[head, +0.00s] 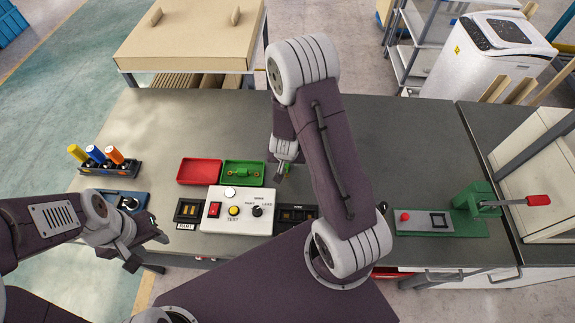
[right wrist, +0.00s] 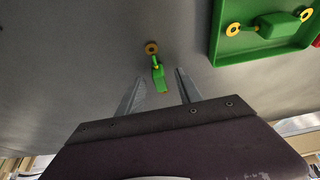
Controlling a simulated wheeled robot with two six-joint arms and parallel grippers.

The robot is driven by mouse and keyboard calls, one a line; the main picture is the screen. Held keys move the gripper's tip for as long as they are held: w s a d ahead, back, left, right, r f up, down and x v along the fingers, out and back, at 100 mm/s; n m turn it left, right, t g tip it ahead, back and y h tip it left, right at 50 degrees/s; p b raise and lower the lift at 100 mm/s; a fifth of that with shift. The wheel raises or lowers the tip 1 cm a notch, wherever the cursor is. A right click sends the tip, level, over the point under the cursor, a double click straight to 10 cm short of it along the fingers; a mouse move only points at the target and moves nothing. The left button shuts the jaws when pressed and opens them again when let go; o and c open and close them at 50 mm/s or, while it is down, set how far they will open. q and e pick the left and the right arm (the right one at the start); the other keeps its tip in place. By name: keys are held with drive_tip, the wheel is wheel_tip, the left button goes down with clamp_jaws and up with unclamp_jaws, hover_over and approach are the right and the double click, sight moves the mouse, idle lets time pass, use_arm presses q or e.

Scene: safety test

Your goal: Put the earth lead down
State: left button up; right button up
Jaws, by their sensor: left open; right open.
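A small green piece with a yellow ring, a possible earth lead, (right wrist: 158,76) is at the grey table top in the right wrist view. My right gripper (right wrist: 160,88) is open, with its fingers on either side of it; I cannot tell if they touch it. In the head view my right gripper (head: 284,170) is low over the table, right of the green tray (head: 228,182). That tray holds another green piece with yellow rings (head: 243,174). My left gripper (head: 148,250) is open and empty near the table's front left.
A white test box (head: 222,222) with a red switch and knobs stands at the front. A red tray (head: 200,171) is left of the green one. The table behind the trays is clear.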

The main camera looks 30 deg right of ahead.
drive_tip(key=shift+w+d+f, duration=0.15)
drive_tip(key=shift+w+f, duration=0.05)
drive_tip(key=shift+s, duration=0.1)
clamp_jaws()
drive_tip(key=shift+r+p, duration=0.6)
wheel_tip(320, 180, up, 4)
drive_tip(key=p, duration=0.4)
drive_tip(key=shift+f, duration=0.2)
drive_tip(key=s+d+r+p, duration=0.2)
drive_tip(key=s+r+p, duration=0.1)
drive_tip(key=s+p, duration=0.2)
drive_tip(key=s+d+r+p, duration=0.3)
drive_tip(key=s+p, duration=0.2)
drive_tip(key=p, duration=0.4)
drive_tip(key=shift+s+r, duration=0.15)
drive_tip(key=shift+s, duration=0.15)
